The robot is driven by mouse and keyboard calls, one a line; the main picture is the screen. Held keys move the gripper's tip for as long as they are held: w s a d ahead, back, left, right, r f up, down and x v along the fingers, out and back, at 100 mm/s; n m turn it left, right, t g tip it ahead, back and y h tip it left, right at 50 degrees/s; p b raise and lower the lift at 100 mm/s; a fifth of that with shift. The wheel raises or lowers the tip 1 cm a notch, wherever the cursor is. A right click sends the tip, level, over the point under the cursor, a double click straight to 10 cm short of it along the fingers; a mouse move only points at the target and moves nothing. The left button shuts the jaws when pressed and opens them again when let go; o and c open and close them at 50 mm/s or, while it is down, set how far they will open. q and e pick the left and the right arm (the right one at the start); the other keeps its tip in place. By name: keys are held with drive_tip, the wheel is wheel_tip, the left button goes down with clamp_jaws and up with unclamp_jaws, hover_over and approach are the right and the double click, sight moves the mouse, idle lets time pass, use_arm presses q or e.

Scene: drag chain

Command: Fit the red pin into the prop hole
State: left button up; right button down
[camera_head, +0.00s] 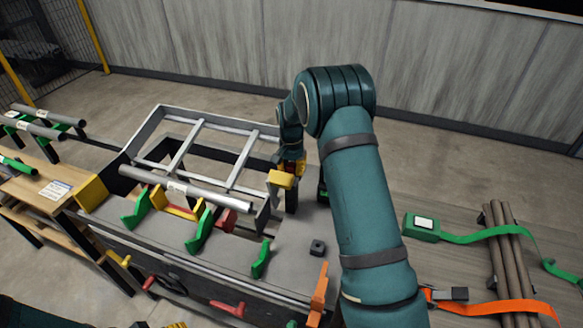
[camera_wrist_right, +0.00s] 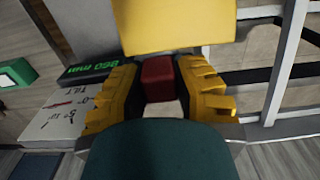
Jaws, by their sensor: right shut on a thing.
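My right gripper (camera_wrist_right: 162,88) is shut on the red pin (camera_wrist_right: 158,76), which shows as a red block between its yellow ribbed fingers in the wrist view. In the head view this gripper (camera_head: 291,165) is at the right end of the grey machine frame, beside a yellow block (camera_head: 281,180). A large yellow block (camera_wrist_right: 178,25) hides what lies beyond the pin in the wrist view. I cannot make out the prop hole or whether the pin touches it. Yellow ribbed tips, seemingly of my left gripper (camera_head: 176,325), barely show at the bottom edge.
Green (camera_head: 421,226) and orange straps lie to the right with brown rods (camera_head: 505,255). A label reading 860 mm (camera_wrist_right: 90,72) is left of the gripper.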

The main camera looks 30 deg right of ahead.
sight(291, 165)
drive_tip(key=shift+f, duration=0.15)
drive_tip(key=c, duration=0.8)
unclamp_jaws()
drive_tip(key=shift+o, duration=0.2)
wheel_tip(291, 165, up, 12)
